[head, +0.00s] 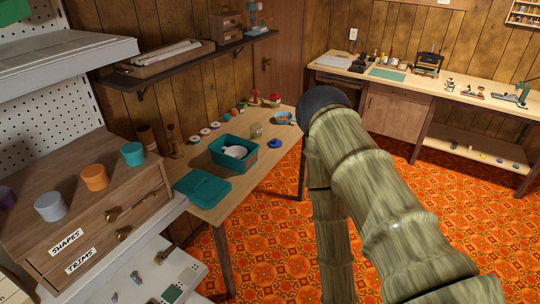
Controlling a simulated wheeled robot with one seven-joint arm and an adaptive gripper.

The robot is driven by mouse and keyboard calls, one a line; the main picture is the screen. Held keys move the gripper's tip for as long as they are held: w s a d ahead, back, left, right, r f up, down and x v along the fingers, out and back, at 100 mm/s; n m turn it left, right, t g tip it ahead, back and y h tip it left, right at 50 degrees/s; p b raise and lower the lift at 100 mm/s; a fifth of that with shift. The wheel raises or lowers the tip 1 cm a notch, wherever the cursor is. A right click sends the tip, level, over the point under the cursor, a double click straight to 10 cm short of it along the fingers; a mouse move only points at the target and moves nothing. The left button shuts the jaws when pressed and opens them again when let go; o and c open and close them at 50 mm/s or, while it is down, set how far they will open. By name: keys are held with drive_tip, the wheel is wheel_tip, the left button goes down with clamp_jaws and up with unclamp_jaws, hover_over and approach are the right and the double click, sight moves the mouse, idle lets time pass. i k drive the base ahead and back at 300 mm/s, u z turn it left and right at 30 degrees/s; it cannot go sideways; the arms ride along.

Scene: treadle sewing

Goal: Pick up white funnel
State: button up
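A white rounded object (236,152), which looks like the white funnel, sits inside an open teal bin (217,160) on the wooden side table. The bin walls hide its lower part, and its exact shape is too small to tell. A flat teal lid or tray (203,188) lies beside the bin at the table's near end. My arm crosses the right half of the head view, bends at a dark joint and runs down out of the frame. My gripper is not in view.
Spools and small items line the wall side of the table (272,167). A blue round item (274,143) and a blue cup (283,118) stand at its far end. A drawer cabinet (90,215) with colored cups is at left. Patterned floor (265,235) is open between table and arm.

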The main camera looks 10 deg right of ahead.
sight(238, 152)
drive_tip(key=z, duration=1.75)
drive_tip(key=i, duration=1.25)
drive_tip(key=u, duration=2.35)
